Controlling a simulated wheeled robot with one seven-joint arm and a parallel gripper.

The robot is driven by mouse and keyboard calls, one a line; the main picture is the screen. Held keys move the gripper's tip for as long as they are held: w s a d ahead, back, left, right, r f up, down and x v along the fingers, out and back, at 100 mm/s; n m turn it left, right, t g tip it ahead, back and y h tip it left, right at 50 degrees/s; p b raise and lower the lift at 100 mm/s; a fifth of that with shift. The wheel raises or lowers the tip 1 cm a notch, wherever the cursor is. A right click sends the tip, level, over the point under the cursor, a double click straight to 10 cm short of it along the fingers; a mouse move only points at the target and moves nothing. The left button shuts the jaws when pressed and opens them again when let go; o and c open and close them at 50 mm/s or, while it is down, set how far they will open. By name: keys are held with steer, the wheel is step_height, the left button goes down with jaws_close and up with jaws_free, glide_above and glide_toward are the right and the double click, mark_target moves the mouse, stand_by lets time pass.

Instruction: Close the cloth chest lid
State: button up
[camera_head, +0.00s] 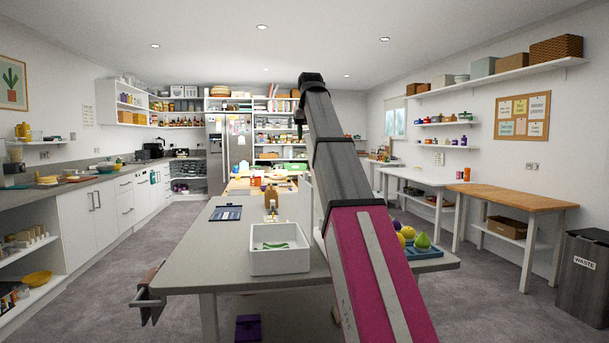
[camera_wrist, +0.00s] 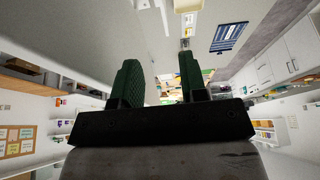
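No chest with a clearly visible lid shows in either view. A small purple box (camera_head: 248,328) sits on the floor below the front edge of the grey table, partly cut off by the frame; I cannot tell whether it is the cloth chest or how its lid stands. My gripper (camera_wrist: 158,78) shows in the wrist view with its two green fingers well apart and nothing between them. In the head view my arm reaches up and forward over the grey table, and its fingers cannot be made out.
The grey table (camera_head: 190,263) stands before me, holding a white bin (camera_head: 279,262), a dark blue tray (camera_head: 225,213) and fruit (camera_head: 422,241). White counters (camera_head: 100,210) line the left wall. A waste bin (camera_head: 587,280) stands at right. Open floor lies on both sides.

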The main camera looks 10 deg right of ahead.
glide_above(305, 173)
steer(key=s, duration=0.1)
steer(key=f, duration=0.8)
steer(key=shift+d, duration=0.25)
steer(key=x, duration=0.7)
steer(key=shift+w+f, duration=0.15)
steer(key=shift+w, duration=0.05)
steer(key=shift+c, duration=0.3)
jaws_close()
